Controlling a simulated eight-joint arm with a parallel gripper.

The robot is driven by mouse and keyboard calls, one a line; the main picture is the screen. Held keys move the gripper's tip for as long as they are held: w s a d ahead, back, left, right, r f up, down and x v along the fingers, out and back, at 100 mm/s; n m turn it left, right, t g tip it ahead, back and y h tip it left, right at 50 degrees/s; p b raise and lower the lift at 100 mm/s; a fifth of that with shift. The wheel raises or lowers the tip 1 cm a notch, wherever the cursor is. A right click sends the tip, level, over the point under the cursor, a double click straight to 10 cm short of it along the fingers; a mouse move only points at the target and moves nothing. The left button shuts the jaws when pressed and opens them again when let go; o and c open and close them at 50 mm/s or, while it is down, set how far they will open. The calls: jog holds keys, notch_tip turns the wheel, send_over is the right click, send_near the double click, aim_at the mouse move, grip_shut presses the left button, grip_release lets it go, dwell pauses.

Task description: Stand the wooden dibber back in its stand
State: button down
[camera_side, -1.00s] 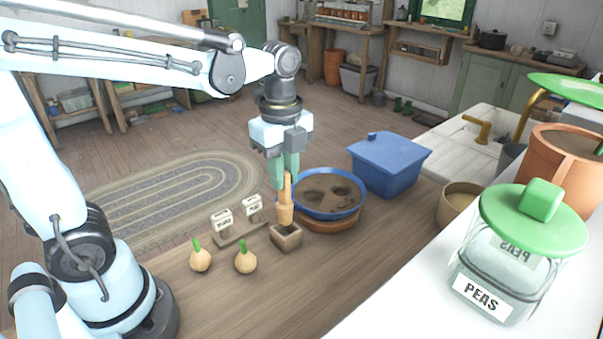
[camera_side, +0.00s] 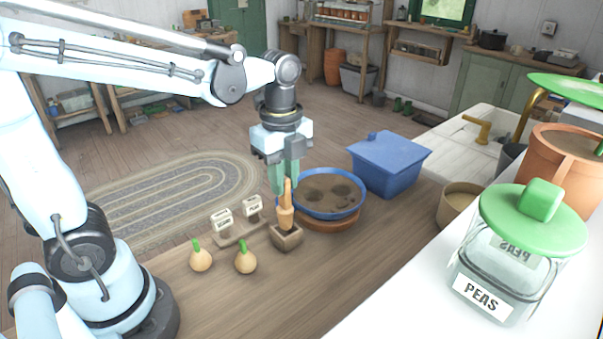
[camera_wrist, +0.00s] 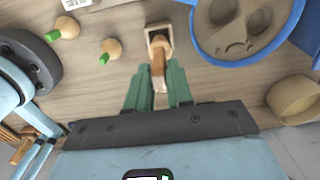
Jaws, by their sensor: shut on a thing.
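The wooden dibber (camera_side: 286,218) stands almost upright, with its lower end in the opening of the small square wooden stand (camera_side: 288,238). My gripper (camera_side: 284,182) is above the stand, its green fingers shut on the dibber's upper part. In the wrist view the dibber (camera_wrist: 158,62) lies between the fingertips (camera_wrist: 158,82), and its far end reaches into the stand (camera_wrist: 158,36). The tip inside the stand is hidden, so I cannot tell how deep it sits.
A blue bowl of soil (camera_side: 330,208) is close on the right, with a blue lidded box (camera_side: 388,165) behind it. Two bulbs (camera_side: 246,262) and a rack with white labels (camera_side: 238,236) are at left.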

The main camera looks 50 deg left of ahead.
jog(key=shift+f, duration=0.15)
jog(key=shift+f, duration=0.9)
jog(key=shift+f, duration=0.55)
jog(key=c, duration=0.9)
grip_release()
jog(key=shift+r, duration=0.15)
notch_tip(320, 180, up, 12)
jog(key=shift+f, duration=0.1)
